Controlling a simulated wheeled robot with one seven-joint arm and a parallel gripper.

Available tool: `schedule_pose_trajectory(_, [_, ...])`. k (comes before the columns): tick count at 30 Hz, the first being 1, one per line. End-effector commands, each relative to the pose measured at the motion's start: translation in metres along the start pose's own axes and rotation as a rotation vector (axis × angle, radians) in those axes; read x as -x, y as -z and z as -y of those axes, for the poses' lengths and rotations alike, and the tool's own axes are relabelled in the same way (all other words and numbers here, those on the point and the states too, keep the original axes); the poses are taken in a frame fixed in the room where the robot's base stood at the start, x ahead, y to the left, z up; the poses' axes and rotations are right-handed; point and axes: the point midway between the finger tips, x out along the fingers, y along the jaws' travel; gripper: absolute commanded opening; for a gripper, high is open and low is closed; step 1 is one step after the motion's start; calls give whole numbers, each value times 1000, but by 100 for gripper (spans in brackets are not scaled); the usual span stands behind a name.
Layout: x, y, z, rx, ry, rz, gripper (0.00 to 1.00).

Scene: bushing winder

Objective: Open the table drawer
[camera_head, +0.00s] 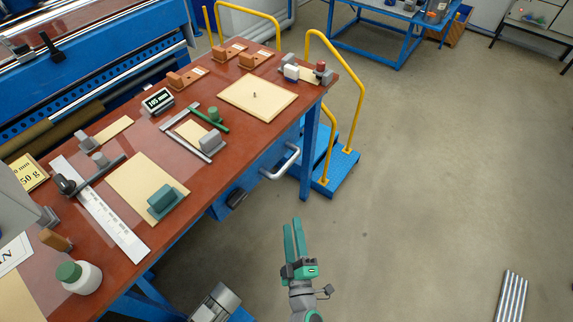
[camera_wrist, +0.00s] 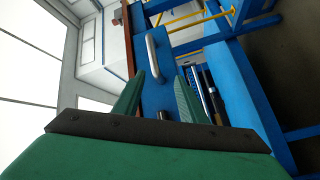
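The table drawer has a blue front (camera_head: 250,178) below the red-brown table top (camera_head: 232,140) and looks shut. Its pale bar handle (camera_head: 280,164) sticks out from the front in the head view. In the wrist view the handle (camera_wrist: 152,55) stands beyond my fingertips, in line with the gap between them, on the blue drawer front (camera_wrist: 153,98). My gripper (camera_head: 293,222) has green fingers, apart and empty, over the floor in front of the drawer. It also shows in the wrist view (camera_wrist: 160,75). It does not touch the handle.
Blue steps (camera_head: 341,166) with yellow rails stand beside the table's far right corner. A blue table leg (camera_head: 309,150) is right of the handle. A dark object (camera_head: 236,198) is on the table's side, left of the handle.

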Motion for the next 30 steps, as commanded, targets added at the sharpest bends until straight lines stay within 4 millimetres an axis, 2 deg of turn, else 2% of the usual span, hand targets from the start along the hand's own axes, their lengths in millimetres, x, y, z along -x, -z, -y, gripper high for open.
schedule_pose_trajectory(1, [-22, 0, -3, 54, -15, -13, 38])
schedule_pose_trajectory(3, [-46, -2, -6, 129, -28, -23, 38])
schedule_pose_trajectory(6, [-76, -4, -10, 220, -44, -33, 38])
schedule_pose_trajectory(9, [-98, -4, -13, 284, -55, -38, 38])
schedule_pose_trajectory(20, [-134, -2, -17, 348, -65, -44, 38])
schedule_pose_trajectory(30, [-191, 1, -21, 345, -67, -43, 38])
